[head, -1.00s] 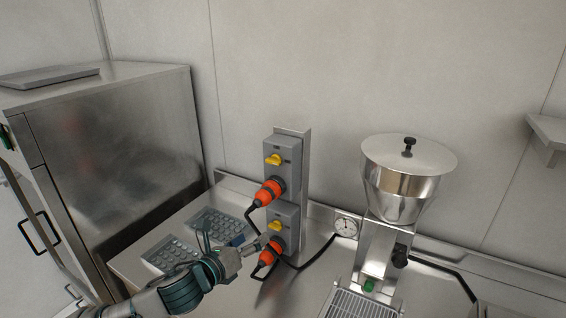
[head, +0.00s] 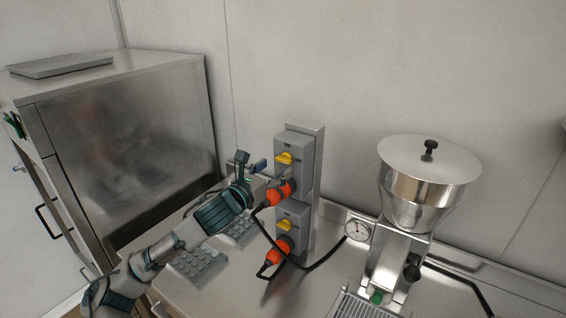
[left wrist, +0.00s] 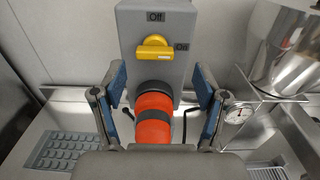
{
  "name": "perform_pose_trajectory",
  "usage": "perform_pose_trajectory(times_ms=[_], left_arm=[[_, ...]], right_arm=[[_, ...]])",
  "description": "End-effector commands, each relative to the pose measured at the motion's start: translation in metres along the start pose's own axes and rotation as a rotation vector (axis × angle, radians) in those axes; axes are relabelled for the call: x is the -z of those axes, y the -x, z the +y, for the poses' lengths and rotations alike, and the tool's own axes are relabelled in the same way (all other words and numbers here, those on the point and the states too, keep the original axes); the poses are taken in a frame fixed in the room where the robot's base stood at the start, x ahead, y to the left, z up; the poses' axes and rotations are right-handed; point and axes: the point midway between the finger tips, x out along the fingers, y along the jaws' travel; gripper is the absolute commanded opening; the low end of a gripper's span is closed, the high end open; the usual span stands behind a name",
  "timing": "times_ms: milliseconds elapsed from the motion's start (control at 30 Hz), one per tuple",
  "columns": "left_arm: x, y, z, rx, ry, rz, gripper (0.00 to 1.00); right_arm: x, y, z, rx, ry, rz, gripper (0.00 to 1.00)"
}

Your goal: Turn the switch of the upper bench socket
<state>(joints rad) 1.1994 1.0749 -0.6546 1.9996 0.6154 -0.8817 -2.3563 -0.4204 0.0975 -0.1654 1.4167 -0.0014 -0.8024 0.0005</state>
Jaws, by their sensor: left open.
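The upper bench socket (head: 294,151) is a grey box with a yellow switch (head: 284,158) above an orange plug (head: 281,193). In the left wrist view the yellow switch (left wrist: 153,48) lies roughly level, with "Off" marked above it and "On" to its right. My left gripper (head: 258,172) is open in front of the upper socket. Its blue-padded fingers (left wrist: 158,80) stand either side of the orange plug (left wrist: 154,118), below the switch and apart from it. My right gripper is not in view.
The lower socket (head: 291,214) has its own yellow switch and orange plug, with black cables hanging down. Moulds (head: 199,263) lie on the bench at left. A steel hopper machine (head: 425,185) and a round gauge (head: 358,230) stand at right. A steel cabinet (head: 130,135) is at left.

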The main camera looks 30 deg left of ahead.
Motion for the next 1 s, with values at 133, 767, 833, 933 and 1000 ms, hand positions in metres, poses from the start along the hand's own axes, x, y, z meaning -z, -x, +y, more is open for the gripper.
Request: perform_pose_trajectory(times_ms=[133,767,833,933,1000], left_arm=[[0.000,-0.026,0.002,-0.002,0.002,0.000,0.73],[0.000,-0.045,-0.001,-0.002,-0.002,0.000,0.40],[0.000,-0.045,0.000,-0.001,-0.001,0.000,0.23],[0.001,-0.045,0.001,0.000,0.000,0.000,0.13],[0.001,-0.045,0.001,0.000,0.001,0.000,0.13]], right_arm=[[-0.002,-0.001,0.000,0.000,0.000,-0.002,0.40],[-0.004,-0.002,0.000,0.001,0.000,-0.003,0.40],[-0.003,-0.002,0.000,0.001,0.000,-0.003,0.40],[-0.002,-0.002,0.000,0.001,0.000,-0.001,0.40],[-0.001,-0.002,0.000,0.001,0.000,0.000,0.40]])
